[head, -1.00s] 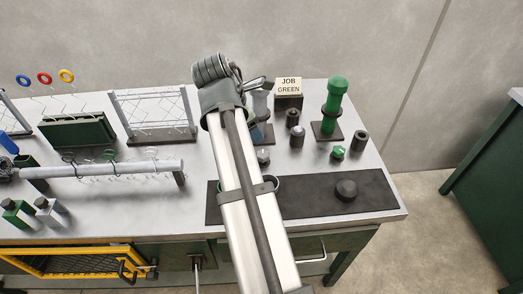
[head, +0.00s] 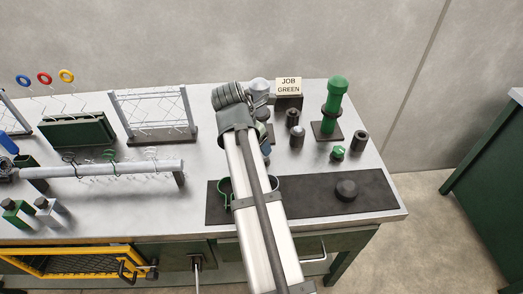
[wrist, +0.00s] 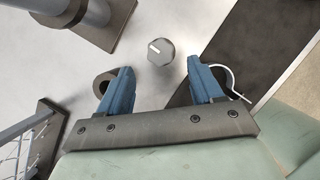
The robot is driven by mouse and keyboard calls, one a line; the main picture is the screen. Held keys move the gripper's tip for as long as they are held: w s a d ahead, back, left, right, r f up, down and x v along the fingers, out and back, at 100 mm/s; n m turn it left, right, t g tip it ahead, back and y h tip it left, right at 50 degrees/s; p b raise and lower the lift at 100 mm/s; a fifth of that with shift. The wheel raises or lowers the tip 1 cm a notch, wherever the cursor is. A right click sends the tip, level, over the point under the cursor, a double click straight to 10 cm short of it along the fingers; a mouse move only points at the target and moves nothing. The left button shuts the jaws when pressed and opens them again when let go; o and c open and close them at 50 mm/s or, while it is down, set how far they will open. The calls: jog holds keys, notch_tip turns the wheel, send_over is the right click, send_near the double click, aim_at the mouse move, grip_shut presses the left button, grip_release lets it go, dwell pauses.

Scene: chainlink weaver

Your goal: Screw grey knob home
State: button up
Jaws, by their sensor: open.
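The grey knob (wrist: 160,51), round with a white mark on top, sits on the bench in the wrist view. It lies just beyond and between the tips of my gripper (wrist: 159,67), whose two blue fingers are wide apart and empty. The knob is not held. In the head view my arm hides the knob and most of the fingers. A grey post (head: 259,86) shows partly behind my arm; its base (wrist: 107,30) is at the upper left in the wrist view.
A green post (head: 335,96), green knob (head: 338,152) and dark mat (head: 310,202) with a black knob (head: 346,189) lie to the right.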

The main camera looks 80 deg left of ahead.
jog(key=shift+x, duration=2.8)
jog(key=c, duration=1)
jog(key=shift+c, duration=0.2)
jog(key=shift+a+m, duration=0.1)
jog(key=shift+m, duration=0.2)
